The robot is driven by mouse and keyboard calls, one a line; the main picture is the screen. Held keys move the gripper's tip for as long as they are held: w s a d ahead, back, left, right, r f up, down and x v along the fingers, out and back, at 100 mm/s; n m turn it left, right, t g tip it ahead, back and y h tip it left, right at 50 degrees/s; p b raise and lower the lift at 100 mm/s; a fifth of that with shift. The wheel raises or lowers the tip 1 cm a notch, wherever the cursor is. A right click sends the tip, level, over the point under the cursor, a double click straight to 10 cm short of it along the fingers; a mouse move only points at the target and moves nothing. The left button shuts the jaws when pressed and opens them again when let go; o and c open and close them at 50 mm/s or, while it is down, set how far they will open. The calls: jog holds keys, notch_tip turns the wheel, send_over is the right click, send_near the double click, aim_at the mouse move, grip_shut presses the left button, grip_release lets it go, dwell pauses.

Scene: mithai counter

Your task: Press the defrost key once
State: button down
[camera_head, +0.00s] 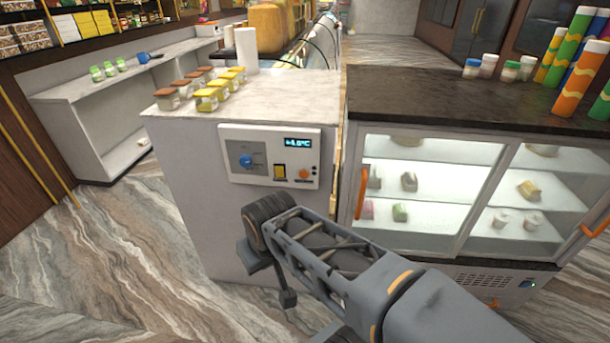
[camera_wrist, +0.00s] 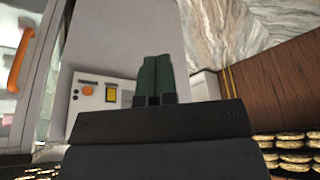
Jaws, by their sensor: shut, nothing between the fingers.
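The control panel (camera_head: 270,155) is on the front of the white counter block. I cannot read any label to tell which is the defrost key. In the wrist view, the yellow key (camera_wrist: 111,95) and orange button (camera_wrist: 87,90) show left of my gripper (camera_wrist: 154,60). Its dark fingers are shut together and empty, apart from the panel. They hide part of the panel's right side. In the head view, my arm end is below the panel.
A glass-fronted display case (camera_head: 430,190) with orange handles stands right of the counter block. Several jars (camera_head: 206,99) stand on the counter top (camera_head: 290,90). A white shelf unit (camera_head: 90,100) is at left. The marble floor (camera_head: 120,250) in front is clear.

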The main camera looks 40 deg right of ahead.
aim_at(304, 175)
jog(key=w+d+f+n+t+b, duration=0.4)
jog(key=w+d+f+n+t, duration=0.1)
jog(key=w+d, duration=0.5)
jog(key=w+d+f+n+t+b, duration=0.5)
jog(key=w+d+t, duration=0.3)
jog(key=d, duration=0.5)
jog(key=shift+w+d+f+y+b, duration=0.15)
jog(key=shift+w+f+y+b, duration=0.25)
jog(key=shift+w, duration=0.85)
jog(key=shift+w+d, duration=0.1)
jog(key=shift+w+d+f+p, duration=0.1)
jog(key=shift+w+d+p, duration=0.85)
jog(key=shift+w+d, duration=2.05)
jog(key=shift+w, duration=0.2)
